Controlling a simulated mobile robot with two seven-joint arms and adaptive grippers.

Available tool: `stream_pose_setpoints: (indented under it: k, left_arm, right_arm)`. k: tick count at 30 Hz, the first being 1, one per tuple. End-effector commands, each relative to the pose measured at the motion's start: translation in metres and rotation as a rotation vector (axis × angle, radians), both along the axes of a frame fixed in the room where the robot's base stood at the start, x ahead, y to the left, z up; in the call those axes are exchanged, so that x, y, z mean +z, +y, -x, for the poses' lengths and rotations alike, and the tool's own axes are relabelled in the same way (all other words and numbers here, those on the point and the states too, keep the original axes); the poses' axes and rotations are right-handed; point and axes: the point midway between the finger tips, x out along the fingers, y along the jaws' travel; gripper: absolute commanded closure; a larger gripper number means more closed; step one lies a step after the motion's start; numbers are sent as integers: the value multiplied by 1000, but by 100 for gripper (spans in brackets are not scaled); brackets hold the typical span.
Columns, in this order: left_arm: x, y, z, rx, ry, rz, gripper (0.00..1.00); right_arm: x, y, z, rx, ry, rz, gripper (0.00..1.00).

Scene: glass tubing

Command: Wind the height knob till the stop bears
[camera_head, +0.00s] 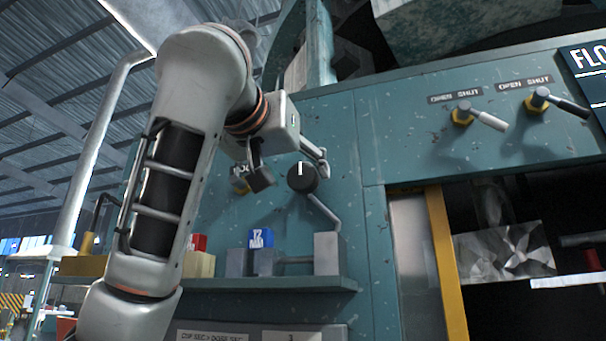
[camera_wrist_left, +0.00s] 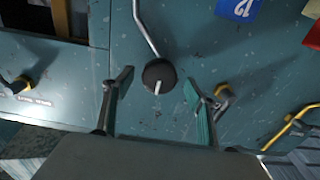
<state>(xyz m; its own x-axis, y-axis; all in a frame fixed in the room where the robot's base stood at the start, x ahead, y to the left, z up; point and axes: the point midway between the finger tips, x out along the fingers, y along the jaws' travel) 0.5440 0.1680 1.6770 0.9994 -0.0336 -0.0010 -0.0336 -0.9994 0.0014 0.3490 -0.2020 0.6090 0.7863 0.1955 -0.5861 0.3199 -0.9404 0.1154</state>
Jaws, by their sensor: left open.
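The height knob looks to be the round black knob (camera_head: 302,178) with a white mark, on the teal panel; the mark points up in the head view. The knob also shows in the left wrist view (camera_wrist_left: 159,75). A bent grey rod (camera_head: 323,211) runs from beside it down towards a grey block (camera_head: 328,253) on a ledge. My left gripper (camera_head: 290,170) is open, its fingers spread to either side of the knob in the wrist view; I see no contact. I cannot tell which part is the stop. My right gripper is not in view.
The ledge (camera_head: 250,284) also bears a blue block marked 12 (camera_head: 262,238). A valve handle (camera_head: 240,180) is close to the left finger. Two lever valves (camera_head: 482,117) (camera_head: 556,101) labelled open and shut are at the upper right. A yellow post (camera_head: 446,265) edges a dark opening.

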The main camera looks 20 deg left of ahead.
Motion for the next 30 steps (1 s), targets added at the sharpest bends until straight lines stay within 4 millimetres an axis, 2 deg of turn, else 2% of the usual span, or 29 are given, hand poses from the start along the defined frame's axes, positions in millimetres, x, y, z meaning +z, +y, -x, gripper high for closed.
stream_pose_setpoints:
  k: [6, 9, 19, 20, 24, 30]
  left_arm:
    - [1, 0, -27, 2, 0, 0, 43]
    - [1, -1, -34, 0, 0, -1, 43]
    - [0, -1, -39, 0, -1, -1, 43]
    - [0, -1, -38, 0, -1, -1, 46]
    - [0, -1, -38, 0, -1, -1, 81]
    - [0, -1, -38, 0, -1, -4, 81]
  right_arm:
    - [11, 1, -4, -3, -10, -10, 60]
    - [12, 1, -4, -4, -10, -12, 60]
    - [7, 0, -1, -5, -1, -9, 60]
    - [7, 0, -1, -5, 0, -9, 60]
    - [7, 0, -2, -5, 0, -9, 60]
    - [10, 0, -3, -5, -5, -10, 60]
